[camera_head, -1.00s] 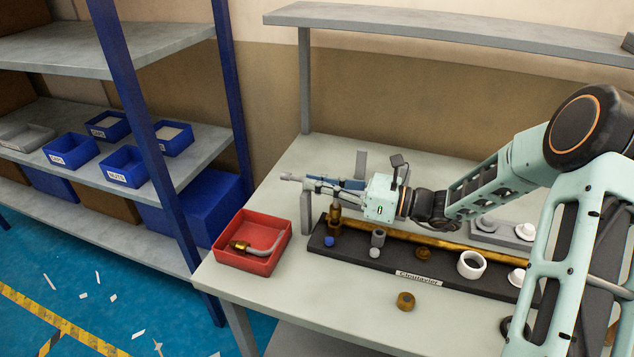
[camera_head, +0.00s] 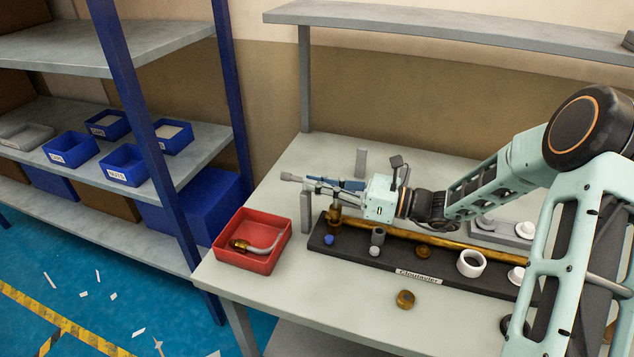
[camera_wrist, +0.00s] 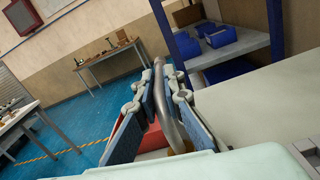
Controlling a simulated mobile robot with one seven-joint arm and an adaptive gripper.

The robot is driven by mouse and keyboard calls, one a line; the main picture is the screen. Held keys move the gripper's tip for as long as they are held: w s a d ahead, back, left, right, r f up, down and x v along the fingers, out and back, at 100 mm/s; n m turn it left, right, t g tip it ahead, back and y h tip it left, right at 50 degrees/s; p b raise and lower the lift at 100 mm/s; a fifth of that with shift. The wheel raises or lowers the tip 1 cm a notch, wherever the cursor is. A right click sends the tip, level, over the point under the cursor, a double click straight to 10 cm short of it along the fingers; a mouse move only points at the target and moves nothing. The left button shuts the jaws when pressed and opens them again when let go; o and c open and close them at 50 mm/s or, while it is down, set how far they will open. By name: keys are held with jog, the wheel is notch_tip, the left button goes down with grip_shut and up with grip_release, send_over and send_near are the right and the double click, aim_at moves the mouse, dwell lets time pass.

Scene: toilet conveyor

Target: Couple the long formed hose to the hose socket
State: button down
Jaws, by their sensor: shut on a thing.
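My gripper (camera_head: 318,184) is above the left end of the black fixture board (camera_head: 400,258), pointing left. It is shut on a grey, bent hose. The hose (camera_wrist: 166,108) shows between the blue finger pads in the wrist view. In the head view a grey end (camera_head: 290,178) sticks out left of the fingertips; most of the hose is hidden by the gripper. An upright brass fitting (camera_head: 335,213) stands on the board just below the gripper. I cannot tell which part is the hose socket, nor whether the held hose touches anything.
A red tray (camera_head: 243,264) at the table's left edge holds a grey bent hose with a brass end (camera_head: 263,245). Grey posts (camera_head: 306,212) stand close by. A long brass pipe (camera_head: 420,241) runs along the board. A loose brass ring (camera_head: 405,299) lies in front.

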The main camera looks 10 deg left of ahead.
jog(key=shift+f+b, duration=0.5)
jog(key=shift+f, duration=0.4)
jog(key=c, duration=2)
grip_release()
jog(key=shift+f, duration=0.1)
jog(key=shift+o, duration=0.2)
jog(key=s+d, duration=0.1)
jog(key=d, duration=1.1)
jog(key=shift+s, duration=0.3)
jog(key=shift+a, duration=0.1)
